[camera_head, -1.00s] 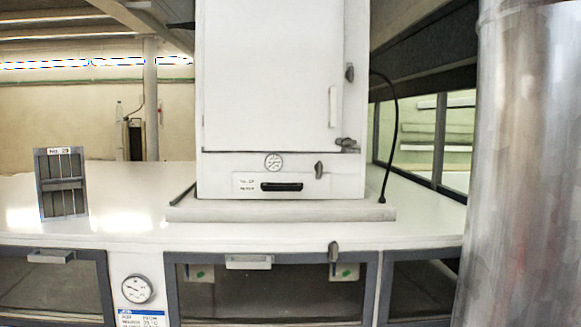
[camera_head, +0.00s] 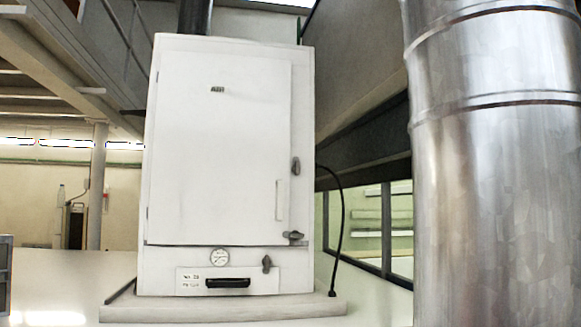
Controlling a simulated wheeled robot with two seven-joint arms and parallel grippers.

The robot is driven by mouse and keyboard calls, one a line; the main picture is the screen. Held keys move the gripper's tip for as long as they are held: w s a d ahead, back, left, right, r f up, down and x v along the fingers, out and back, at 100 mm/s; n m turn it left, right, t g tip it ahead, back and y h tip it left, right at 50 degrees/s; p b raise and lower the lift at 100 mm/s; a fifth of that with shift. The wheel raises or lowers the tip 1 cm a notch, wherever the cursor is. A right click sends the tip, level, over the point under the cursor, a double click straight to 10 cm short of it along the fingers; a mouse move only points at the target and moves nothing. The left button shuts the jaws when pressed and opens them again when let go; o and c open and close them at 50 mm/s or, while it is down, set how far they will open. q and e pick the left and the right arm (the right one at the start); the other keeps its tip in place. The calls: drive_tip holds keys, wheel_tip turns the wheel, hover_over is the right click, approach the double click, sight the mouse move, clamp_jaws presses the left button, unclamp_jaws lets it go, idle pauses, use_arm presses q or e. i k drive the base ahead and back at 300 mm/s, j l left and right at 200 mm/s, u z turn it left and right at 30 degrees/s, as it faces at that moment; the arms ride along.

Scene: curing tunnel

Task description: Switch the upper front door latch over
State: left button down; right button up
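A tall white cabinet (camera_head: 302,75) stands on a pale plinth, its front door (camera_head: 215,150) closed. A dark upper latch (camera_head: 295,166) sits on the right side of the door front, its handle pointing roughly up and down. A lower latch (camera_head: 293,236) near the door's bottom right corner lies roughly sideways. A third small dark latch (camera_head: 266,264) is on the panel below, beside a drawer with a black handle (camera_head: 227,283). A pale vertical door handle (camera_head: 279,200) is between the upper two latches. Neither of my grippers is in view.
A large shiny metal duct (camera_head: 490,160) fills the right side. A black cable (camera_head: 341,225) runs down the cabinet's right side to the plinth (camera_head: 230,311). The white worktop (camera_head: 70,275) left of the plinth looks mostly clear.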

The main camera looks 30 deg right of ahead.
sight(296, 168)
drive_tip(key=i+j, duration=0.1)
drive_tip(key=i, duration=1.25)
